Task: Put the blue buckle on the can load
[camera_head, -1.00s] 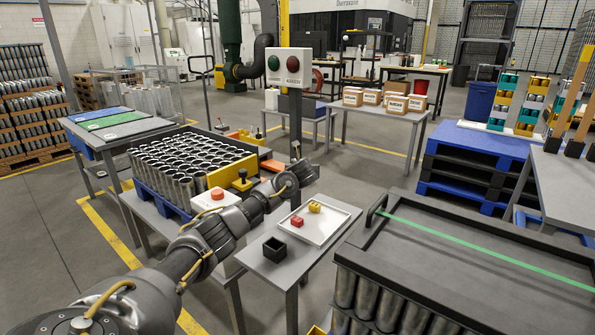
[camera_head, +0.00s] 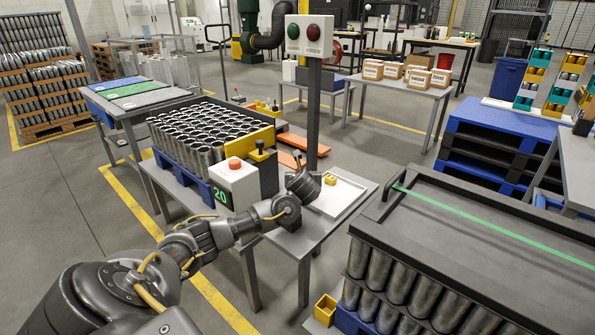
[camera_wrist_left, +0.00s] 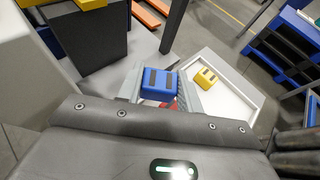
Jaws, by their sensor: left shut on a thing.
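The blue buckle (camera_wrist_left: 158,84) is between the fingers of my left gripper (camera_wrist_left: 160,88) in the left wrist view, and the gripper is shut on it. In the head view my left gripper (camera_head: 303,186) is over the small table, at the left edge of the white tray; the blue buckle cannot be made out there. The can load (camera_head: 430,285) stands at the right, with a dark top cover (camera_head: 480,215) and a green strap (camera_head: 480,228) across it. My right gripper is not in view.
A yellow buckle (camera_head: 331,179) lies in the white tray (camera_head: 345,208). A red piece (camera_wrist_left: 169,105) shows partly behind the blue buckle. A box with a red button (camera_head: 236,184) and a post with two round buttons (camera_head: 311,35) stand near my arm. Open cans (camera_head: 210,130) fill a pallet at left.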

